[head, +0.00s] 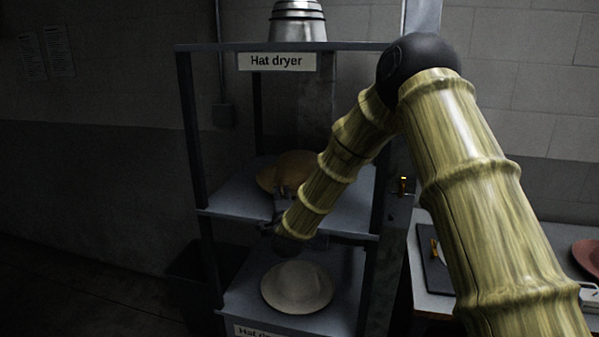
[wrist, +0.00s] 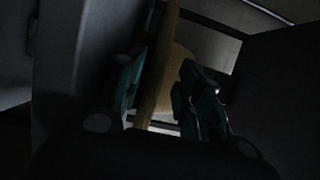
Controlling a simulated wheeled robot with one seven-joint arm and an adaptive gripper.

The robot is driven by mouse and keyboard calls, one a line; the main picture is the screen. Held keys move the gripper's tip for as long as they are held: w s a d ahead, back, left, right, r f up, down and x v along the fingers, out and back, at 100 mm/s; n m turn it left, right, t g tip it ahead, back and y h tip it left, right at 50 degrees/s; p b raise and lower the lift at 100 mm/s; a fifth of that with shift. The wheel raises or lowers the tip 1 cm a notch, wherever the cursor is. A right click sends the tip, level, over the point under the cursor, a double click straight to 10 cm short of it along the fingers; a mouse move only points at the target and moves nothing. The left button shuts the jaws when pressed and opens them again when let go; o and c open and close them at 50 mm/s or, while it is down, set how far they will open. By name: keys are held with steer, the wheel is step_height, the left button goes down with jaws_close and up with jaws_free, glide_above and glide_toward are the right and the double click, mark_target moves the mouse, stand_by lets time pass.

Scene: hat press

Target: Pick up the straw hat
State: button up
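The straw hat (head: 294,168) is tan and lies on the middle shelf of the rack in the head view, partly hidden by my arm. My gripper (head: 279,203) is at this hat's near side, small and dark there. In the dark wrist view, the hat's brim (wrist: 158,75) shows nearly edge-on as a tan band between the two teal fingers of my gripper (wrist: 158,88). The fingers stand apart, with a gap visible beside the brim. Contact with the brim is hard to make out.
A pale hat (head: 297,287) lies on the lower shelf. The rack has dark uprights and a "Hat dryer" sign (head: 277,61), with a metal vessel (head: 297,22) on top. A side table (head: 433,301) at right holds a dark board; a reddish hat (head: 588,256) lies farther right.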

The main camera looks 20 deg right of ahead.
steer(key=shift+p+x, duration=0.3)
steer(key=shift+x, duration=1)
jaws_close()
